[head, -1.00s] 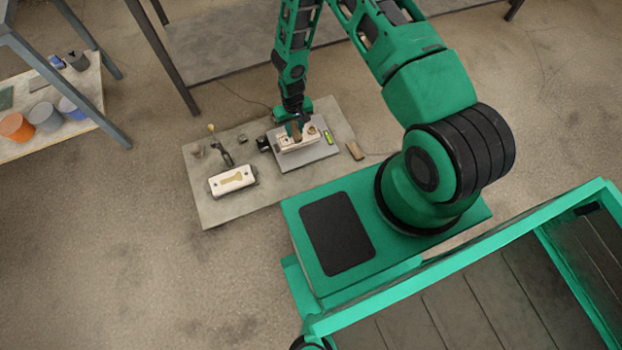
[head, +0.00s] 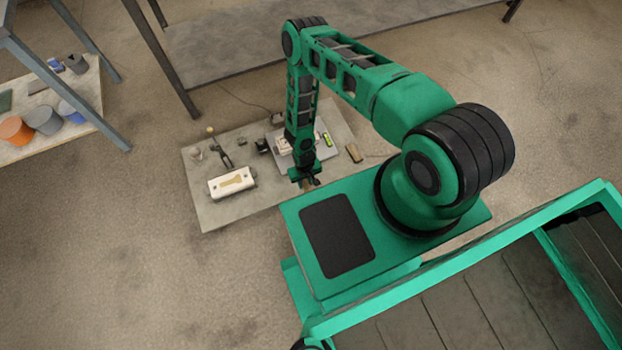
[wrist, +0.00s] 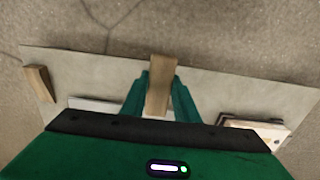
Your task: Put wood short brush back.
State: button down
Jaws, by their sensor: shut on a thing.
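My gripper (head: 307,181) hangs by the near edge of the grey board (head: 210,213), beside my green base. In the wrist view its green fingers (wrist: 159,95) are shut on a tan wooden piece, which looks like the wood short brush (wrist: 158,85). The white block (head: 222,187) with a tan brush-shaped mark lies on the board, left of my gripper. In the wrist view this block (wrist: 280,132) shows at the right, partly hidden by the gripper body. I cannot tell whether the mark is a recess.
A grey plate (head: 317,154) with small items lies behind my gripper, partly hidden by my arm. A loose wooden block (head: 354,153) lies at the board's right. A black clamp-like tool (head: 224,156) stands behind the white block. A shelf with an orange pot (head: 15,130) is far left.

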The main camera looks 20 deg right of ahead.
jog(key=w+d+f, duration=0.1)
jog(key=d, duration=0.1)
jog(key=w+d+f, duration=0.3)
jog(key=d, duration=0.1)
jog(key=shift+w+f, duration=0.25)
jog(key=shift+f, duration=2.05)
jog(key=c, duration=1.4)
grip_release()
